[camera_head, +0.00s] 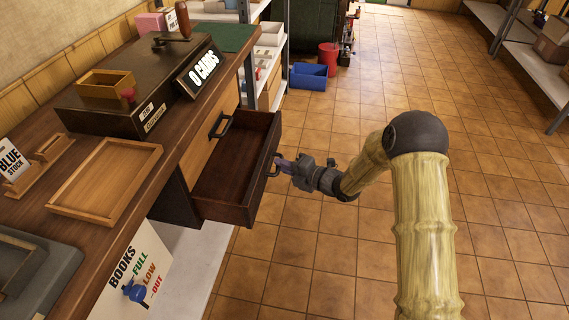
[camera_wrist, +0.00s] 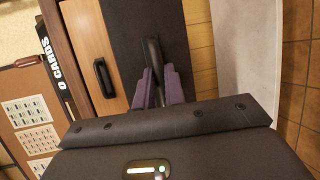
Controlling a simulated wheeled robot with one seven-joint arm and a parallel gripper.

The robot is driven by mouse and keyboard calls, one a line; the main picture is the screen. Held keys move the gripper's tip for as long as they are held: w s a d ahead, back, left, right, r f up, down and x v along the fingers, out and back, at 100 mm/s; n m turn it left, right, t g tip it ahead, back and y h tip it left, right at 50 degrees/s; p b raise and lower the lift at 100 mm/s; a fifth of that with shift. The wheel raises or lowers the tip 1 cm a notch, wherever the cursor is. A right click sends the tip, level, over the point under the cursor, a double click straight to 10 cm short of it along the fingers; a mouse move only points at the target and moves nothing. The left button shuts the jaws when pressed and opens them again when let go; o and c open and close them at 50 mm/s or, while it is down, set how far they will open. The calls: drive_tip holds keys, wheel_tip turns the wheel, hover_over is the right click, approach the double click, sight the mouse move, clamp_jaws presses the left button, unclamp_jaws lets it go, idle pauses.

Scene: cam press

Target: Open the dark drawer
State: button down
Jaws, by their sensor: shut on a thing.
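The dark drawer (camera_head: 235,180) stands pulled out from the bench, and its dark inside shows empty in the head view. Its dark front also shows in the wrist view (camera_wrist: 128,30). The drawer's handle (camera_wrist: 152,50) is on this front, between my gripper's purple fingers. My gripper (camera_head: 283,166) is shut on the handle, and it also shows in the wrist view (camera_wrist: 156,88). A lighter wooden drawer front (camera_head: 208,140) with a black handle (camera_head: 221,125) is beside the dark drawer and looks closed.
The bench top (camera_head: 75,150) holds a wooden tray (camera_head: 105,180), a press (camera_head: 140,95) and a card sign (camera_head: 198,72). A BOOKS sign (camera_head: 140,270) hangs at the front left. The tiled floor (camera_head: 310,245) right of the drawer is clear.

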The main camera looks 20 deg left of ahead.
drive_tip(key=c, duration=1.5)
unclamp_jaws()
drive_tip(key=shift+d, duration=0.15)
drive_tip(key=p+v, duration=0.2)
drive_tip(key=v, duration=1.5)
